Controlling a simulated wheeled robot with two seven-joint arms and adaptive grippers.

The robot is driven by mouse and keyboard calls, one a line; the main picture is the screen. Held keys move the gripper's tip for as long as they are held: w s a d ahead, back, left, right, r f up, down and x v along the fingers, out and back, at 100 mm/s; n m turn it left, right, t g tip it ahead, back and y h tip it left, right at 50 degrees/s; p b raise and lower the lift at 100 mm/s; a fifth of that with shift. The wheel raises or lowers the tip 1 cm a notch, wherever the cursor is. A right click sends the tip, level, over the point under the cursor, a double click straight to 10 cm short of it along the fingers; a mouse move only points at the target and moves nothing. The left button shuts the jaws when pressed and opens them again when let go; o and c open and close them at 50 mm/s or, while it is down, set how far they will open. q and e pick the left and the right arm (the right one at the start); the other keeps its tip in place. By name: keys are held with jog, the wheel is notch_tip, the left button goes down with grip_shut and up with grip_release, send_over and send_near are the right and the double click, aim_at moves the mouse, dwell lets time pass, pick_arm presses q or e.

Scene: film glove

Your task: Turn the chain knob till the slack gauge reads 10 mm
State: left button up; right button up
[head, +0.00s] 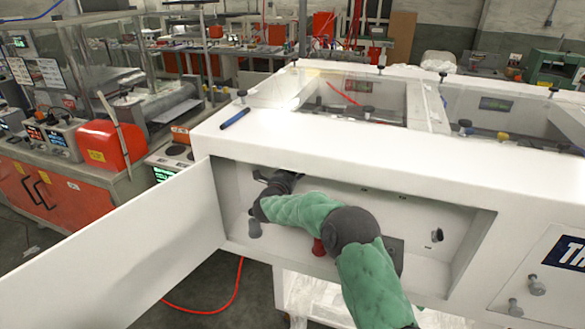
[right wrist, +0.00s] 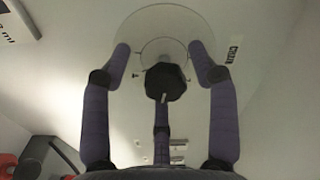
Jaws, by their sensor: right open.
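The chain knob (right wrist: 165,82) is a dark faceted knob with a pale mark at its lower edge, in front of a round pale plate (right wrist: 208,27). A label reading "CHAIN", partly hidden, stands at the plate's right. My right gripper (right wrist: 159,50) is open, with one purple finger on each side of the knob and a third below it. The side fingers look apart from the knob; contact by the third is unclear. In the head view my green-sleeved right arm reaches into the white machine's open compartment, its dark gripper (head: 280,183) at the upper left inside. No slack reading is legible.
The compartment door (head: 120,255) hangs open at left. Inside are a grey knob (head: 254,229), a red knob (head: 318,247) and a dark knob (head: 437,235). A blue marker (head: 235,118) lies on the machine top. A red cable (head: 225,300) runs on the floor.

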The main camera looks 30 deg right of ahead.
jog(key=v, duration=1.2)
jog(key=shift+w, duration=0.1)
